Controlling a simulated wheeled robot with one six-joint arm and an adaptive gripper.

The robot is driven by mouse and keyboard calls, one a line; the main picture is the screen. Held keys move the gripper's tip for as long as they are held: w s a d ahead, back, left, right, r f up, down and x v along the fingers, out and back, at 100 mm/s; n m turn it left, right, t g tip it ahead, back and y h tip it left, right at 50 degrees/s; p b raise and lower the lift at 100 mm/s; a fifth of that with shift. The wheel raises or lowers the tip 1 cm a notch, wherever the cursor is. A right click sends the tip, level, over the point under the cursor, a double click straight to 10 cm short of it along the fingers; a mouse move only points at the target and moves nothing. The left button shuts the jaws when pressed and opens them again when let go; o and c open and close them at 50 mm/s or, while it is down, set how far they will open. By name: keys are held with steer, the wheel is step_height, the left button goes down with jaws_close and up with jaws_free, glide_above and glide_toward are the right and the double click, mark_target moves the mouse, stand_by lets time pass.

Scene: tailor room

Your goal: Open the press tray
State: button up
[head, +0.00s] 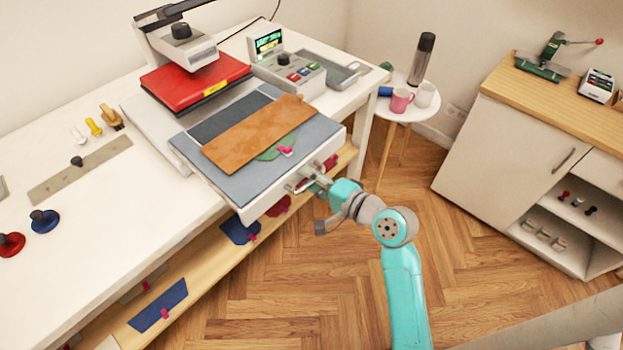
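The press tray (245,195) is a white drawer-like slab with a grey-blue top, in front of the press. It sticks out past the front edge of the white table. A brown leather piece (250,135), a dark panel (222,118), a green piece (270,153) and a pink clip (286,151) lie on it. My gripper (304,184) is at the tray's front face, at the handle there. The fingers and handle overlap, so I cannot tell whether they are shut on it. The press has a red upper plate (180,88) raised above the rear base.
A control box (288,75) stands behind the tray. A round side table (405,112) with mugs and a flask is at the back right. A white cabinet (500,150) stands at right. The wooden floor between is clear. A lower shelf (200,262) holds dark cloth pieces.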

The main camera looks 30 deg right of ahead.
steer(key=shift+s, duration=0.15)
steer(key=v, duration=1.1)
steer(key=shift+s, duration=0.35)
steer(key=shift+d, duration=0.1)
steer(key=s+a+f+n+g+h, duration=0.1)
steer(key=s+a+f+n+h, duration=0.3)
steer(key=s+f, duration=0.7)
steer(key=s+a+r+n, duration=0.2)
steer(key=s+n, duration=0.3)
steer(key=s, duration=0.3)
steer(key=s+a+r+n+t, duration=0.1)
steer(key=s+a+r+n, duration=0.1)
steer(key=s+n, duration=0.3)
steer(key=s+a, duration=0.1)
steer(key=s, duration=0.2)
steer(key=shift+r+h, duration=0.4)
